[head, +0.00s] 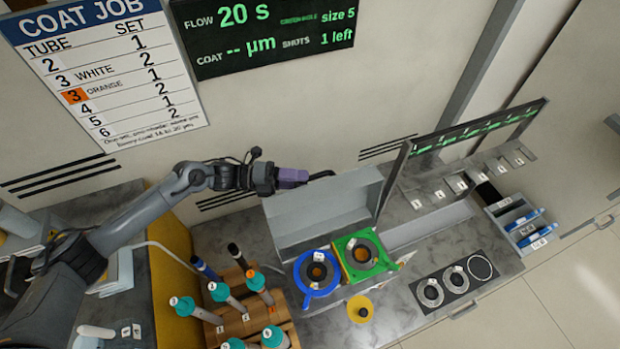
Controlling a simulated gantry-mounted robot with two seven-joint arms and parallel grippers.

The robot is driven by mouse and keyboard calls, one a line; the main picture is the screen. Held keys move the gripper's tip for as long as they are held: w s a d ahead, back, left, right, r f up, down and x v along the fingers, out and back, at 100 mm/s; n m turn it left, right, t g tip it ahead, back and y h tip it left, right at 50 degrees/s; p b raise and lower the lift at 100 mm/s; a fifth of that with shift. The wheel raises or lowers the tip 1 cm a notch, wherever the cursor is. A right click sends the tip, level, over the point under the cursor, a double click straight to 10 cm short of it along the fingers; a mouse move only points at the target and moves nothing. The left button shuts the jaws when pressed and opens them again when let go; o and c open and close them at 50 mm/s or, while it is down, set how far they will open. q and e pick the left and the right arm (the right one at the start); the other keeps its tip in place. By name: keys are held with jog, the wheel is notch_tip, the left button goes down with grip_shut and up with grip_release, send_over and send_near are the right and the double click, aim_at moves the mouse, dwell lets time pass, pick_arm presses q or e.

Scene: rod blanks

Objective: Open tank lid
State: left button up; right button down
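A light grey metal box (318,232), which looks like the tank, stands on the grey stone bench against the wall. Its broad pale panel (335,200) slopes up at the back and may be the lid; I cannot tell how far open it is. My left gripper (308,176), with purple parts, is at the panel's upper left edge, close to a dark curved piece (322,174) that may be a handle. Whether the fingers touch or grip it is too small to tell. My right gripper is not in view.
A blue round holder (301,289) and a green square holder (388,262) sit in front of the box. A wooden rack (232,326) holds several teal-capped tubes. A yellow funnel-like piece (360,309) lies nearby. A framed rack (440,140) stands to the right.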

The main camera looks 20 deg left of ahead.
pick_arm(q)
jog(key=v, duration=0.6)
jog(key=shift+a, duration=0.35)
jog(key=shift+s+r, duration=0.1)
